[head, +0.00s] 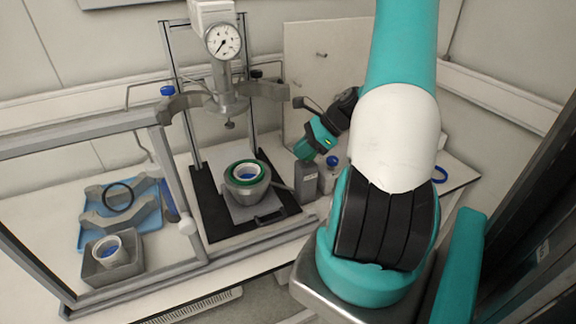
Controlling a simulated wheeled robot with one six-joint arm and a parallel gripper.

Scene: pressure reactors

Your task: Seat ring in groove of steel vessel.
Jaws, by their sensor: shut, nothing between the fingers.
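The steel vessel (247,194) stands on a plate on the black base of the press, below the gauge. A green ring (228,172) lies at its top, around a pale inner cup with a blue inside. I cannot tell from here whether the ring sits down in the groove. My gripper (304,152) is at the end of the teal wrist, to the right of the vessel and apart from it. It is shut and empty, small in view, and its fingertips are hard to make out against the grey block behind or below.
A black ring (117,196) and grey clamp halves lie on a blue tray (92,238) at left. A grey bin (100,275) holds a blue-lined cup. The gauge head (223,42) hangs above the vessel.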

